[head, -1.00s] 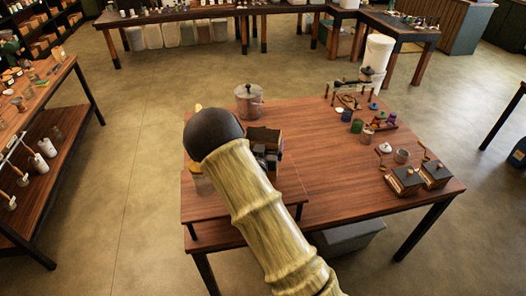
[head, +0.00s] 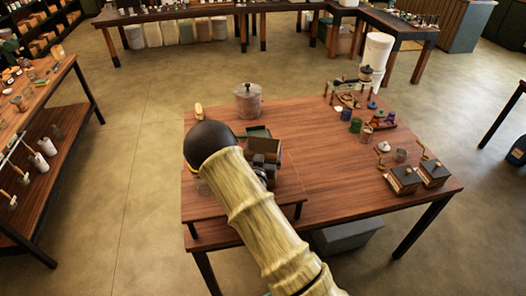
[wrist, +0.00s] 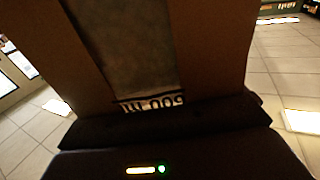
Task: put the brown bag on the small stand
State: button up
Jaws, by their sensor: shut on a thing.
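The brown bag (wrist: 215,45) fills the upper middle of the wrist view, with a dark see-through panel and upside-down print reading about "500 ml". My gripper (wrist: 165,122) is shut on the bag at its near edge. In the head view, the bag (head: 266,145) shows partly beyond my arm's dark rounded joint. My gripper also shows there (head: 264,162), mostly hidden behind the arm. The small stand (head: 207,208) is a low wooden platform on dark legs at the table's near left. My gripper and the bag appear over or near it; their height above it is unclear.
A grey bin (head: 347,236) stands underneath.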

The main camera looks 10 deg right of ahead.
jog(key=o, duration=1.4)
jog(key=shift+f, duration=0.15)
jog(key=shift+c, duration=0.2)
jog(key=shift+o, duration=0.4)
jog(key=b+v, duration=0.4)
jog(key=v, duration=0.8)
jog(key=shift+b, duration=0.3)
